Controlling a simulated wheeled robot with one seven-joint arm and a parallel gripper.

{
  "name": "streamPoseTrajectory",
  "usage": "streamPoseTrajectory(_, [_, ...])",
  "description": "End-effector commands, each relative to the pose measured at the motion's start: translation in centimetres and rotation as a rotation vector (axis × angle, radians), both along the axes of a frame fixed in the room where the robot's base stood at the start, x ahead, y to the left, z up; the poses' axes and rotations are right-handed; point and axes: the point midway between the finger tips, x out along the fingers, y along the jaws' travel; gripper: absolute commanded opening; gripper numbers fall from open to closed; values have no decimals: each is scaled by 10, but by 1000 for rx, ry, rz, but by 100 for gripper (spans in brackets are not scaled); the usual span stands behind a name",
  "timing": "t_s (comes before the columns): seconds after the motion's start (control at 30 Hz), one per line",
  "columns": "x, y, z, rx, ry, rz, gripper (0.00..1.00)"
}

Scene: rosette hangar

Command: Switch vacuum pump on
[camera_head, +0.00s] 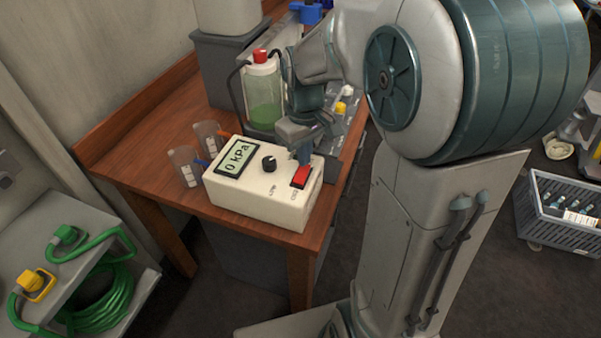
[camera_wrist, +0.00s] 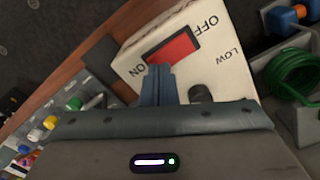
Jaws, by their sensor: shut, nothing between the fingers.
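The vacuum pump (camera_head: 255,205) is a cream box on the wooden bench. Its display (camera_head: 238,158) reads 0 kPa, and a dark knob (camera_head: 269,163) sits beside it. The red rocker switch (camera_head: 301,177) is at the right of its top; in the wrist view the switch (camera_wrist: 172,49) lies between the marks ON and OFF. My gripper (camera_head: 303,155) is shut and empty, pointing down at the switch. In the wrist view its fingertips (camera_wrist: 158,70) are at the ON end of the switch. I cannot tell whether they touch it.
A bottle with green liquid and a red cap (camera_head: 263,95) stands behind the pump. Two clear beakers (camera_head: 185,168) stand left of it. Small capped bottles (camera_head: 343,100) are at the back right. A green hose coil (camera_head: 100,300) lies on a lower cart.

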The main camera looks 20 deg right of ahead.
Motion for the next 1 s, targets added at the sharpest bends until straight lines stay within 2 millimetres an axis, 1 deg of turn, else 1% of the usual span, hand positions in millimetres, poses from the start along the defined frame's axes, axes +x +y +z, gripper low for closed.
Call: streamPoseTrajectory(1.0, [0, 0, -16, 0, 0, 0, 0])
